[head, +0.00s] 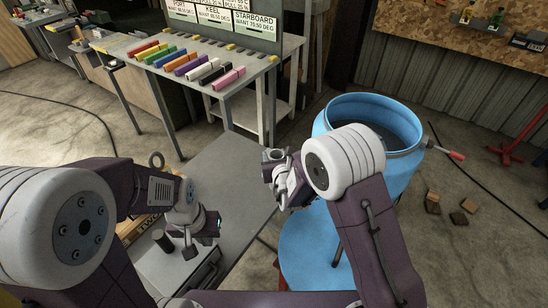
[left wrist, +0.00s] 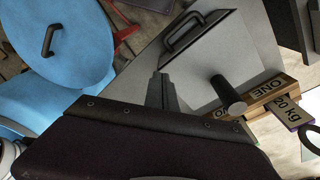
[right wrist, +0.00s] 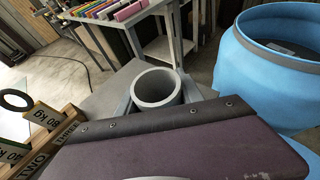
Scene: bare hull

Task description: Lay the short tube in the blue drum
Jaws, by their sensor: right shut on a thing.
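The short tube (right wrist: 157,88) is a grey, open-ended ring-like piece in the right wrist view. My right gripper (head: 283,166) is shut on it and holds it above the grey table, left of the drum. In the head view the tube (head: 271,155) is small and partly hidden by the gripper. The blue drum (head: 412,150) stands open to the right, behind my right arm; it also shows in the right wrist view (right wrist: 240,75). The tube is outside the drum, apart from its rim.
The blue lid (head: 305,250) with a dark handle lies in front of the drum. A grey box (head: 165,272) with a black knob and labelled weights stand near my left gripper. A bench (head: 255,65) with coloured blocks is behind. Wooden blocks (head: 462,218) lie on the floor right.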

